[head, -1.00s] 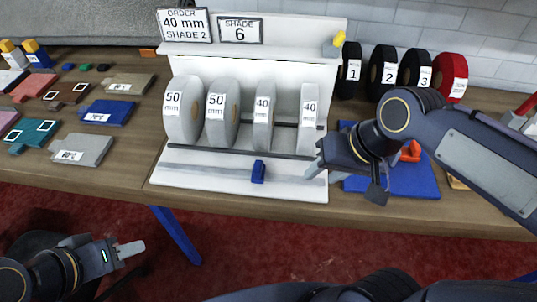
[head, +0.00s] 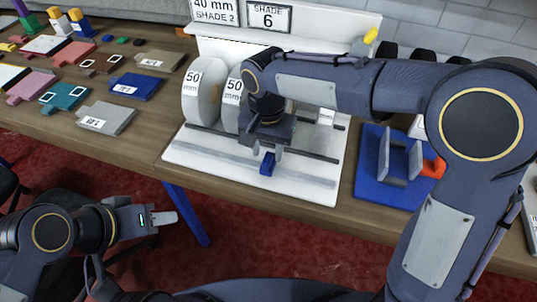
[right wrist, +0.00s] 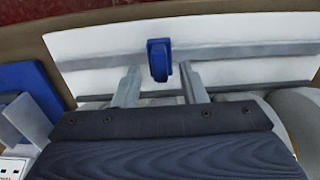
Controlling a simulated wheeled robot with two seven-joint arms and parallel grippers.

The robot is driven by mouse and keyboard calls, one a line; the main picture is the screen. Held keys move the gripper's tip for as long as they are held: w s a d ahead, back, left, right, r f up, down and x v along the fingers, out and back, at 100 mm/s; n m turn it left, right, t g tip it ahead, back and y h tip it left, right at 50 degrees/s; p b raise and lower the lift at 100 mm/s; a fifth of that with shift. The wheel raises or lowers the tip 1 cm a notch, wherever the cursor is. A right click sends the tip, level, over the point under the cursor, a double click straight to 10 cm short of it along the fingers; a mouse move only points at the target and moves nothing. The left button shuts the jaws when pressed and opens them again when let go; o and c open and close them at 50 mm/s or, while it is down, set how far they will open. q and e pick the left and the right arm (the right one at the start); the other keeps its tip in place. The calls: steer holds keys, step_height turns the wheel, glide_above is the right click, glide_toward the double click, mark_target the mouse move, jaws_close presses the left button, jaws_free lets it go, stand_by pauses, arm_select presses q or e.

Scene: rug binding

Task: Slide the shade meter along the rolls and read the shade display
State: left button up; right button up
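The blue shade meter (head: 268,163) sits on the rail at the front of the white roll stand (head: 200,158), right of the stand's middle. The shade display (head: 268,17) reads SHADE 6. My right gripper (head: 265,148) is over the meter, pointing down. In the right wrist view its two fingers stand apart, with the blue meter (right wrist: 159,60) between and just beyond the tips, with gaps at both sides. Grey 50 mm rolls (head: 201,90) show at left; my right arm hides much of the other rolls. My left gripper (head: 165,218) is empty, away in front of the table.
An order sign (head: 215,12) shows 40 mm, shade 2. Colour samples (head: 105,118) cover the table's left side. A blue base with grey uprights (head: 370,178) stands right of the stand. Black rolls behind are partly hidden by my right arm.

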steer(key=shift+f, duration=1.4)
jaws_close()
steer(key=shift+d, duration=0.1)
